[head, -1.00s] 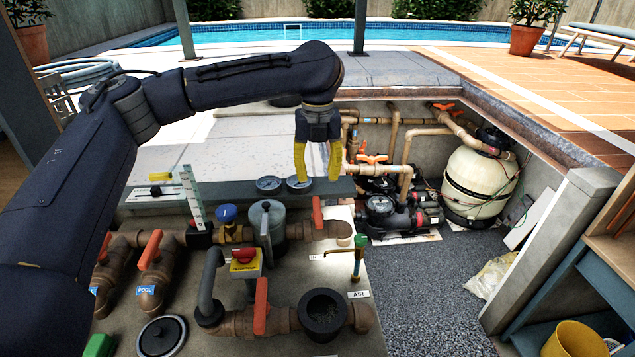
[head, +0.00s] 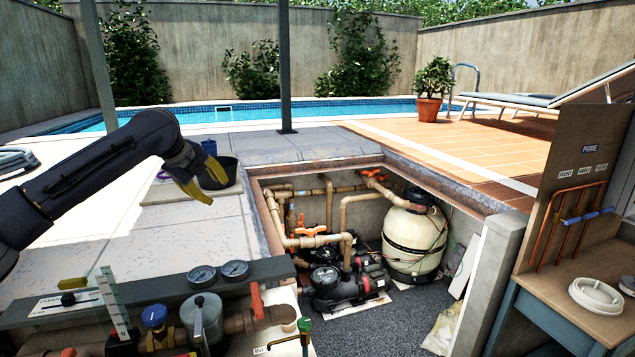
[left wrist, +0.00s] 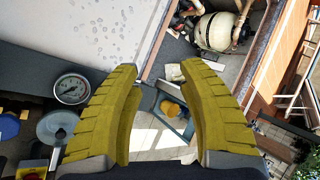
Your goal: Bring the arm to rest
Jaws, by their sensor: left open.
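My left gripper (head: 196,185) has yellow fingers and hangs in the air at the left of the head view, above the pale paving and beside the pit. Nothing is held in it. In the left wrist view its two yellow fingers (left wrist: 165,95) are spread apart with a clear gap between them. My dark left arm comes in from the left edge. My right gripper does not show in either view.
Below the gripper are gauges (head: 202,276), a grey-lidded strainer (head: 205,325) and an orange-handled valve (head: 256,300). A dark bucket (head: 218,174) stands behind the gripper. The pit holds a pump (head: 335,285) and a cream filter tank (head: 412,243). A workbench (head: 570,265) stands at right.

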